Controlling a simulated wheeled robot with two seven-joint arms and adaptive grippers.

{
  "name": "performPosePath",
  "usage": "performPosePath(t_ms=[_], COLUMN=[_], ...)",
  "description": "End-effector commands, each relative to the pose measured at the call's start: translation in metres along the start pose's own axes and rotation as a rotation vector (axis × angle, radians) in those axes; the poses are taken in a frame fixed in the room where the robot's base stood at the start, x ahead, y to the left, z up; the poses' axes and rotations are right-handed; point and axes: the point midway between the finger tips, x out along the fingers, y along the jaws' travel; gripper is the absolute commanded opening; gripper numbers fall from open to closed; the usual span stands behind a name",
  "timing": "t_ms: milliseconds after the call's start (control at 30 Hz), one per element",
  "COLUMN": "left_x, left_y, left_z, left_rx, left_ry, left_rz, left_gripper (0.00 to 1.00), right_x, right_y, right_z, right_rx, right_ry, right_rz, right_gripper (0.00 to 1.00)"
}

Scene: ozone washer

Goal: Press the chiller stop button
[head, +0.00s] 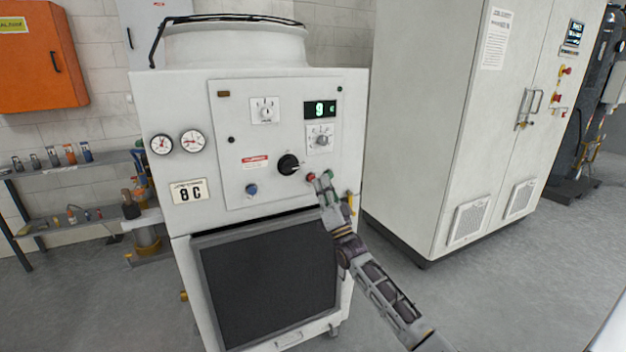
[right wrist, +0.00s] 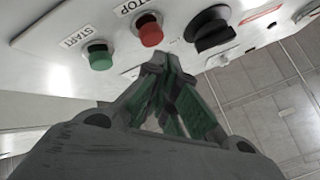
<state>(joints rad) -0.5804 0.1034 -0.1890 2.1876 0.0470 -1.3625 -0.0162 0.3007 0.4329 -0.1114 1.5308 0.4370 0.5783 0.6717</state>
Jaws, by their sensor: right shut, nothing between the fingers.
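The chiller (head: 350,100) is a white cabinet with a control panel on its front. The red stop button (head: 311,177) is at the panel's lower right; it also shows in the right wrist view (right wrist: 150,32) under a partly cut-off STOP label. The green start button (right wrist: 98,55) is beside it. My right gripper (head: 321,182) is shut and empty, its tips close to the red button. In the right wrist view its fingertips (right wrist: 155,62) appear just below the red button; I cannot tell whether they touch. My left gripper is not in view.
A black rotary knob (head: 288,164) sits beside the red button, with a blue knob (head: 251,190) farther left. A dark grille (head: 268,275) fills the chiller's lower front. A tall white cabinet (head: 430,130) stands to the right. Shelves (head: 75,170) with small items are at left.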

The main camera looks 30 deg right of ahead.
Motion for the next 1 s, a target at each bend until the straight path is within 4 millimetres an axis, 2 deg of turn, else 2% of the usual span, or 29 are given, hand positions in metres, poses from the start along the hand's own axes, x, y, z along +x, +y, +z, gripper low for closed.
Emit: performPosePath(t_ms=[333,1000], left_x=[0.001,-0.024], left_y=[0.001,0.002], left_z=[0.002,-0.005], left_rx=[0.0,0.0], left_ry=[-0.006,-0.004], left_rz=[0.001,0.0], left_gripper=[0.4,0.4], right_x=[-0.001,-0.027], right_y=[-0.001,-0.02], right_z=[-0.001,-0.02], right_rx=[0.0,0.0], right_ry=[0.0,0.0], right_rz=[0.0,0.0], right_gripper=[0.0,0.0])
